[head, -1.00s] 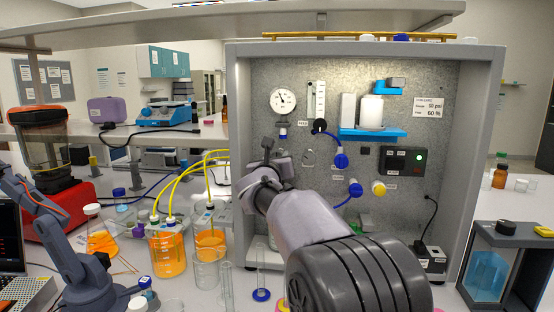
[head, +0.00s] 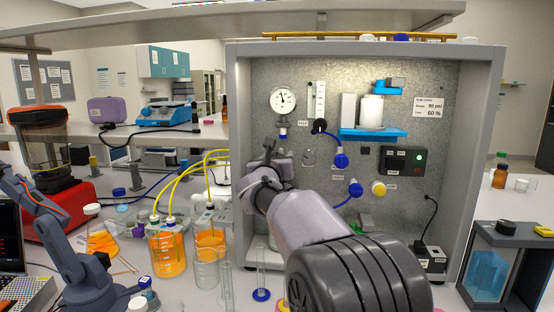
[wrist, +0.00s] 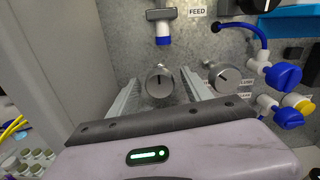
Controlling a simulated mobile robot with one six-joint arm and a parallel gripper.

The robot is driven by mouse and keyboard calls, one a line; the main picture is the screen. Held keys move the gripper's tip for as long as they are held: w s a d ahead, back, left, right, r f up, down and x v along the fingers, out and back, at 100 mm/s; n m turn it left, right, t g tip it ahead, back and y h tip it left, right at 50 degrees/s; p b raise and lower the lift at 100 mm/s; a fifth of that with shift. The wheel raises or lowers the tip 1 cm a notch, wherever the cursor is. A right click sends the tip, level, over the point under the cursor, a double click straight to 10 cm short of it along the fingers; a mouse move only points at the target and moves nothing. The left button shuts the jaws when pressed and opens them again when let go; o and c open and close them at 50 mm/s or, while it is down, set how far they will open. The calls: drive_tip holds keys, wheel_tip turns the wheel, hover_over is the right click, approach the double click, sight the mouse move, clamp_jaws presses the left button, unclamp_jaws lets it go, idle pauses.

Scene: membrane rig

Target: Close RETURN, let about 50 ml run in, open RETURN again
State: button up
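In the wrist view, my gripper (wrist: 160,84) is open. Its two ribbed fingers stand apart on either side of a round grey knob (wrist: 160,80) with a dark line across its face. Gaps show between knob and fingers. A second round knob (wrist: 225,78) is just right of the right finger. I cannot read a RETURN label on either. In the head view, my gripper (head: 268,152) is in front of the panel, left of centre, its fingertips partly hidden. An empty-looking measuring cylinder with a blue foot (head: 261,294) stands below on the bench.
A FEED label (wrist: 197,12) is beside a blue-ended fitting (wrist: 161,30). Blue valves (wrist: 283,75) and a yellow cap (wrist: 297,102) crowd the right. A pressure gauge (head: 283,101) hangs upper left on the panel. Orange-filled bottles (head: 167,254) and glassware stand left of my arm.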

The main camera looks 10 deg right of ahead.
drive_tip(key=v, duration=1.7)
drive_tip(key=shift+s+p, duration=0.2)
drive_tip(key=shift+p, duration=0.1)
